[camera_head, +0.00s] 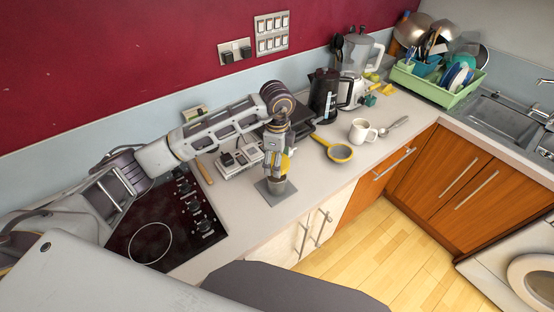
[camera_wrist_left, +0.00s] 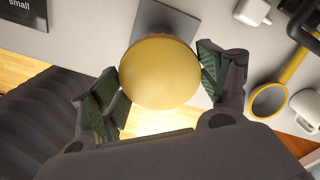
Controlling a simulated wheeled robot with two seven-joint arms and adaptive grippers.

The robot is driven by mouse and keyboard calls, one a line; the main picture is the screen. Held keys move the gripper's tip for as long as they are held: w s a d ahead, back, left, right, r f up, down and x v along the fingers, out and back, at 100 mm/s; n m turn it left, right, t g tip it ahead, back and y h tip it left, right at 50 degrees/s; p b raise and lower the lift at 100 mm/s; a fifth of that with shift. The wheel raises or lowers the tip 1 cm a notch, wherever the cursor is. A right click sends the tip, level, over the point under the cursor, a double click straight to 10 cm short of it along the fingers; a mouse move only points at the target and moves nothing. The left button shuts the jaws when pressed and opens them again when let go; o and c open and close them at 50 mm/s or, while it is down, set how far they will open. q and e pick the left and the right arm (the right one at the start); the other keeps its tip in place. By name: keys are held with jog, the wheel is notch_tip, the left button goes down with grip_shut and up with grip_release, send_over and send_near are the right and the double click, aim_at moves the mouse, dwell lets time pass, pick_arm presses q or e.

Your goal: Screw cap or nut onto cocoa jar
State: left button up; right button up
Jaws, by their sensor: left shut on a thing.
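My left gripper (camera_head: 275,166) comes down from above over the grey square plate (camera_head: 283,198) on the counter. In the left wrist view its two dark green padded fingers (camera_wrist_left: 162,84) are shut on a round yellow cap (camera_wrist_left: 160,72). A bit of the yellow cap also shows beside the fingers in the head view (camera_head: 285,163). The cocoa jar (camera_head: 277,184) appears as a greyish cylinder standing on the plate, directly below the fingers. In the wrist view the cap hides the jar. I cannot tell whether the cap touches the jar's rim. My right gripper is not in view.
A black hob (camera_head: 150,240) lies left of the plate. A yellow-rimmed sieve (camera_head: 340,152), a white mug (camera_head: 360,131) and a dark kettle (camera_head: 323,95) stand to the right. A green dish rack (camera_head: 437,91) is at the far right. Counter around the plate's front and right is clear.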

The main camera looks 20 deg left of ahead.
pick_arm(q)
jog(key=shift+f+b, duration=1)
jog(key=shift+f, duration=0.6)
jog(key=shift+f+b, duration=1.15)
jog(key=shift+f, duration=0.45)
dwell(1.0)
jog(key=shift+m, duration=0.3)
jog(key=shift+m+b, duration=1.1)
jog(key=shift+m, duration=0.9)
jog(key=shift+f, duration=0.1)
jog(key=shift+m+b, duration=0.55)
jog(key=shift+m, duration=0.45)
jog(key=shift+m+b, duration=0.6)
jog(key=shift+m, duration=0.7)
